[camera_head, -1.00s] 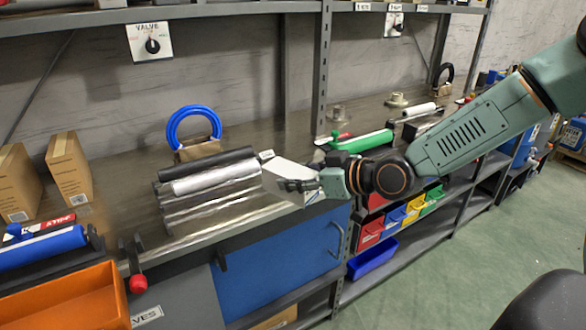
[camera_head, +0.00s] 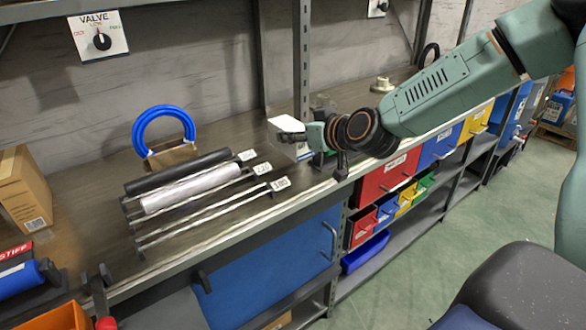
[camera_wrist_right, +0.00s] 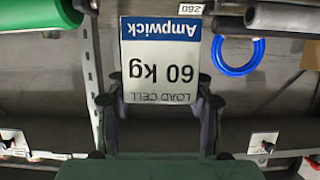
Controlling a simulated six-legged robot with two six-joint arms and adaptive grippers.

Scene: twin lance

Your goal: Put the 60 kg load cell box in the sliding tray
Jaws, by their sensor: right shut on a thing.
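The load cell box is a white box with a blue band; in the right wrist view its label (camera_wrist_right: 160,62) reads "LOAD CELL 60 kg Ampwick" upside down. My right gripper (camera_head: 293,137) is shut on the box, with one finger on each side. In the head view the box (camera_head: 288,126) shows small and partly hidden behind the gripper, above the bench and right of the roll rack. An orange tray (camera_head: 52,320) is cut off at the lower left corner; I cannot tell whether it is the sliding tray. My left gripper is not in view.
The rack holds a black roll (camera_head: 178,172) and a white roll (camera_head: 192,188). A blue ring (camera_head: 163,112) stands behind it. A cardboard box (camera_head: 25,188) is at the left. A shelf post (camera_head: 304,60) rises behind my right gripper. Coloured drawers (camera_head: 390,172) sit below the bench.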

